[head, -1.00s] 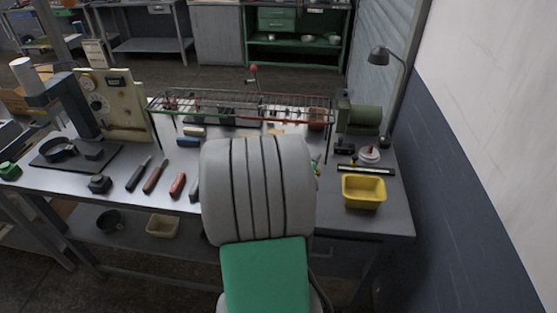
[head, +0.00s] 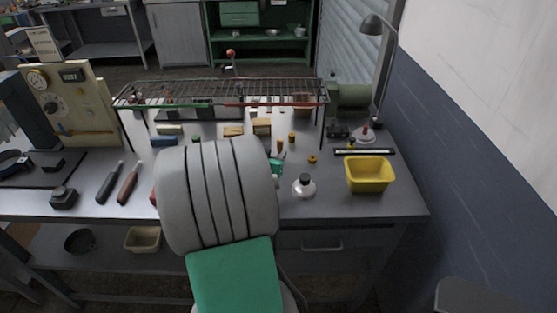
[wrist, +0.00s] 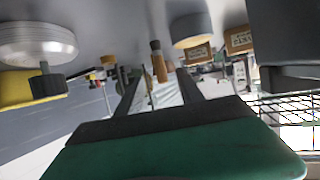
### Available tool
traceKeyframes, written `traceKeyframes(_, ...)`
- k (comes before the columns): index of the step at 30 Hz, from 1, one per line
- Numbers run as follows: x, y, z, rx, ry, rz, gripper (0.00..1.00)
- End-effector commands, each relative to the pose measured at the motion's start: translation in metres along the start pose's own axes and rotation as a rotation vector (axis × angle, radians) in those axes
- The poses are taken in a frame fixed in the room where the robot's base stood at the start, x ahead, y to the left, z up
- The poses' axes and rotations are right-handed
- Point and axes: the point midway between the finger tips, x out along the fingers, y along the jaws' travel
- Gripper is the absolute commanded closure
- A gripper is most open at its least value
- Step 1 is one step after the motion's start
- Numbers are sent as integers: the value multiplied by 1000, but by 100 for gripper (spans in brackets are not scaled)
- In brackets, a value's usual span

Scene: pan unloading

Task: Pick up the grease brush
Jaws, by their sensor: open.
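A small upright brown piece that appears to be the grease brush (head: 280,146) stands on the workbench (head: 395,203), just right of my arm in the head view. In the wrist view, which is upside down, the likely grease brush (wrist: 159,66) shows its tan-orange body and dark end between my fingers, beyond the tips. My gripper (wrist: 158,80) is open and empty, with its two dark fingers apart. In the head view my arm hides most of the gripper; a bit of green shows at its edge.
A lamp (head: 373,24) stands at the back right. Tools lie at left.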

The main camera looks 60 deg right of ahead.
Motion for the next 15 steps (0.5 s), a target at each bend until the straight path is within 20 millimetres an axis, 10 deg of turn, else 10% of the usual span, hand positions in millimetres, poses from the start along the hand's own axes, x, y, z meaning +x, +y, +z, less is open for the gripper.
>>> traceKeyframes(15,69,2,-1,1,-1,5,55)
